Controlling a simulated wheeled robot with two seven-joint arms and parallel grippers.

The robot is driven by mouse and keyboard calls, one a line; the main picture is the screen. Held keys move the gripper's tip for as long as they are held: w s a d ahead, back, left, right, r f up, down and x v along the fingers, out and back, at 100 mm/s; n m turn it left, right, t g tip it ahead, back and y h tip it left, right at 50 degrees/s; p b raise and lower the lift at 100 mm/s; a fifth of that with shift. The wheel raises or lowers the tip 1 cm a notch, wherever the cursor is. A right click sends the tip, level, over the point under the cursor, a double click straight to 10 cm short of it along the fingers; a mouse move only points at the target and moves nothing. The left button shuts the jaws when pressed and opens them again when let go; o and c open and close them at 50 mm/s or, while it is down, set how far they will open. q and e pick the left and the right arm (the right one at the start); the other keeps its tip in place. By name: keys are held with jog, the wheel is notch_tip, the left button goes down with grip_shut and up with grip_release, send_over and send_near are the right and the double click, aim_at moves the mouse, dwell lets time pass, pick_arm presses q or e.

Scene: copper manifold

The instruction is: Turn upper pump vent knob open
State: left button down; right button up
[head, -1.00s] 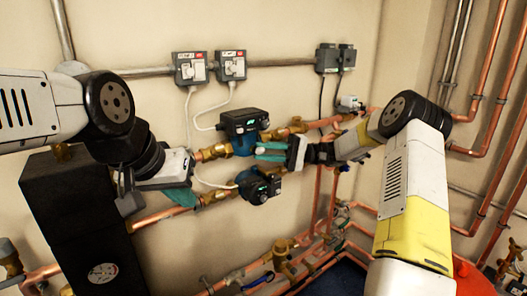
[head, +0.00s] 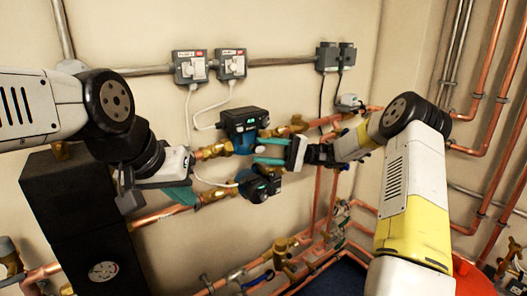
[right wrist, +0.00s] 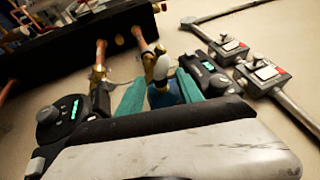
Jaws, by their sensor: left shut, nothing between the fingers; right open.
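The upper pump (head: 242,121) has a black head and a blue body on the copper and brass pipe at the wall. It also shows in the right wrist view (right wrist: 207,76). My left gripper (head: 188,198) is shut and empty, lower left of the pump.
The lower pump (head: 258,187) sits close below my right gripper. Switch boxes (head: 189,67) with white cables hang above the upper pump. A black cabinet (head: 65,215) stands at left. Copper pipes and brass valves (head: 281,252) run below.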

jog(key=v, duration=0.7)
jog(key=shift+d, duration=0.4)
jog(key=shift+a, duration=0.1)
jog(key=s+a+r+t+h, duration=0.1)
jog(key=s+a+r+h, duration=0.1)
jog(key=s+h, duration=0.4)
jog(key=s+a+r+t+h, duration=0.1)
jog(key=s+a+h, duration=0.25)
jog(key=s, duration=0.45)
jog(key=s+d+r+t+h, duration=0.1)
jog(key=s+d+t+h, duration=0.3)
jog(key=s, duration=0.4)
jog(key=s+d+r+m+t+h, duration=0.1)
jog(key=s+d+t+h, duration=0.3)
jog(key=s+d, duration=0.3)
jog(key=shift+s+t, duration=0.4)
jog(key=shift+s, duration=0.05)
